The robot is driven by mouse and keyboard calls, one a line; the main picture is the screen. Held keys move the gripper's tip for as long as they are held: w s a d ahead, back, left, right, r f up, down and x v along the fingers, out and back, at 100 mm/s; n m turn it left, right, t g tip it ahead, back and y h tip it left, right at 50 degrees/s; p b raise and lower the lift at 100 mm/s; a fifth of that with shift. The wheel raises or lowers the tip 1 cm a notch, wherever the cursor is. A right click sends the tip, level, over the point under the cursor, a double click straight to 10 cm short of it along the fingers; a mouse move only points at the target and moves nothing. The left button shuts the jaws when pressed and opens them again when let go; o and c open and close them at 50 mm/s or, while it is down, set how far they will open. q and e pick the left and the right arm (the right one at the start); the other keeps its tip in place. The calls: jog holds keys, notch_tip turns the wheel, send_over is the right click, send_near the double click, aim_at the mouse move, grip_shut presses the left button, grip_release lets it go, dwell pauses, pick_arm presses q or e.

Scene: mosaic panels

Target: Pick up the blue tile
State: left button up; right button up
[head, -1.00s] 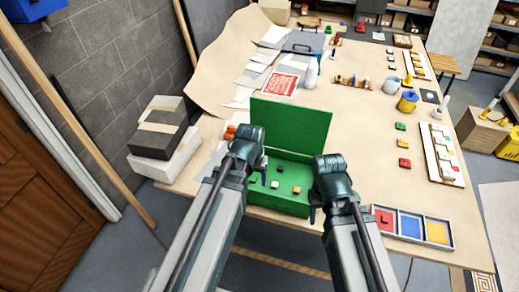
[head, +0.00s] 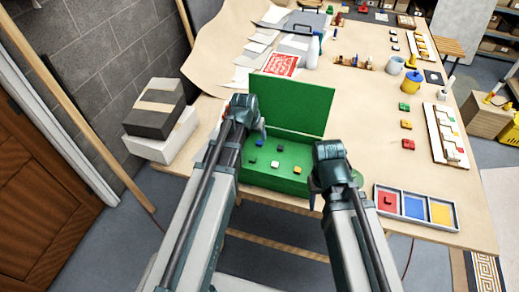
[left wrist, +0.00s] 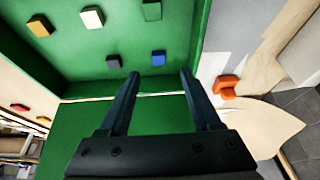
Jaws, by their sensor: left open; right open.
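The blue tile (head: 259,143) lies in the open green box (head: 245,178), towards its lid side. In the left wrist view the blue tile (left wrist: 158,58) shows just beyond and between my left fingertips, apart from them. My left gripper (head: 262,124) is open and empty, over the left part of the box; its two fingers (left wrist: 160,75) show in the left wrist view. A black tile (head: 279,148), a white tile (head: 275,164), a yellow tile (head: 297,169) and a green tile (head: 252,160) lie in the box too. My right gripper (head: 318,190) is open near the box's right edge.
The box's raised green lid (head: 292,104) stands behind the tiles. A tray (head: 455,222) with red, blue and yellow compartments lies at the front right, a red tile (head: 388,201) in its red one. An orange object (left wrist: 227,88) lies beside the box.

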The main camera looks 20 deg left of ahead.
aim_at(259, 143)
pick_arm(q)
jog(key=shift+b+x, duration=0.75)
jog(key=shift+x, duration=0.65)
pick_arm(e)
jog(key=shift+f, duration=1.3)
pick_arm(q)
jog(key=b+x, duration=0.4)
jog(key=x, duration=0.1)
jog(key=shift+w+d+f+b, duration=0.1)
jog(key=shift+w+d+b, duration=0.05)
jog(key=shift+b, duration=0.25)
pick_arm(e)
notch_tip(259, 143, down, 5)
jog(key=shift+r, duration=0.2)
pick_arm(q)
grip_shut()
